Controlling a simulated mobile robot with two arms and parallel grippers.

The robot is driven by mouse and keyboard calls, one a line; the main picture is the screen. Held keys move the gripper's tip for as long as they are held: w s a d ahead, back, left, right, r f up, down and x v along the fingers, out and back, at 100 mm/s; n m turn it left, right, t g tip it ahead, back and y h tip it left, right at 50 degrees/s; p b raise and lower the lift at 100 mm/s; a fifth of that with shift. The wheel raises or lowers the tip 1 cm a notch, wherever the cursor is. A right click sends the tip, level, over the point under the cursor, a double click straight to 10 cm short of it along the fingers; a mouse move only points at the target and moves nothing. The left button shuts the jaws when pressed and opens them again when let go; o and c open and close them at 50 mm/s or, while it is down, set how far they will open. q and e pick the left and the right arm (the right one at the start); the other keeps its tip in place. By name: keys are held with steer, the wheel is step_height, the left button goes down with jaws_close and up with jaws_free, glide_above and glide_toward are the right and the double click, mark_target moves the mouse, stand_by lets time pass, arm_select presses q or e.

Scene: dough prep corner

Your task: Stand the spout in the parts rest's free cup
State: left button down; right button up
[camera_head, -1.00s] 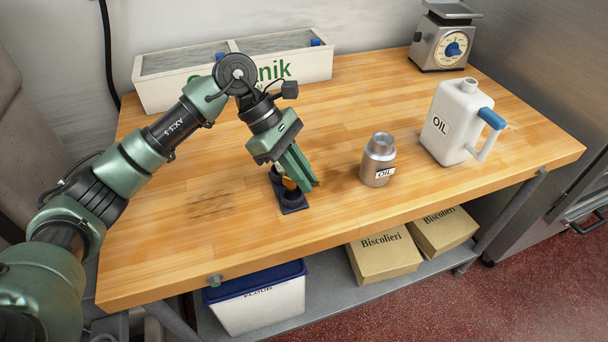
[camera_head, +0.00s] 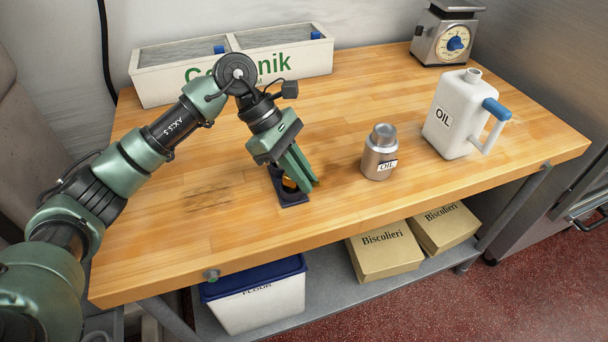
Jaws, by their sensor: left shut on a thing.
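The parts rest (camera_head: 292,200) is a small dark navy holder on the wooden table, left of the oil bottle. My left gripper (camera_head: 302,184) points down right over it and hides much of it, including most of its cups. The gripper is shut on a small orange-yellow piece, seemingly the spout (camera_head: 289,184), which shows only as a sliver beside the fingers. I cannot tell whether the spout is inside a cup or just above it. My right gripper is not in view.
A metal oil bottle (camera_head: 379,157) stands right of the gripper, with a white oil jug (camera_head: 455,118) farther right. A scale (camera_head: 443,45) and a white two-part box (camera_head: 156,90) stand at the back. The table's front left is clear.

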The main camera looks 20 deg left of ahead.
arm_select(q)
steer(key=shift+f+b, duration=0.3)
steer(key=shift+f, duration=0.1)
steer(key=c, duration=1.4)
jaws_free()
steer(key=shift+c, duration=0.2)
steer(key=s+p+v, duration=0.1)
steer(key=p+v, duration=0.1)
steer(key=v, duration=0.6)
steer(key=shift+w, duration=0.45)
